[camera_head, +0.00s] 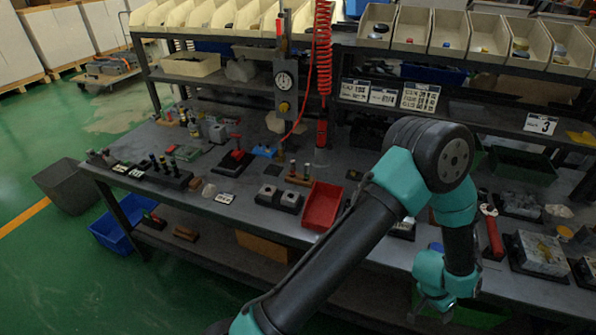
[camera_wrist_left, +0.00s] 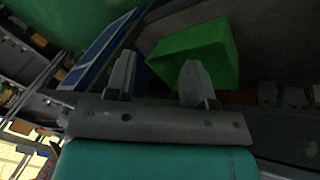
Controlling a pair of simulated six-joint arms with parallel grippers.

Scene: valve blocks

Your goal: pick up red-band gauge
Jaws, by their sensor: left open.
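I cannot single out the red-band gauge for certain. Several dark upright cylinders stand in a black rack (camera_head: 166,172) on the left of the bench; their bands are too small to read. My left arm reaches across the front to the right, and its left gripper (camera_head: 440,307) hangs low by the bench's front edge, far from that rack. In the left wrist view the two fingers of the left gripper (camera_wrist_left: 158,80) are apart with nothing held between them. A green bin (camera_wrist_left: 198,52) lies beyond them. My right gripper is not in view.
A red tray (camera_head: 321,206) and grey blocks (camera_head: 279,197) sit mid-bench. A red-handled clamp (camera_head: 235,156) stands further left. A red coiled hose (camera_head: 323,45) hangs above. Beige bins (camera_head: 410,27) line the top shelf. My arm hides part of the bench's right side.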

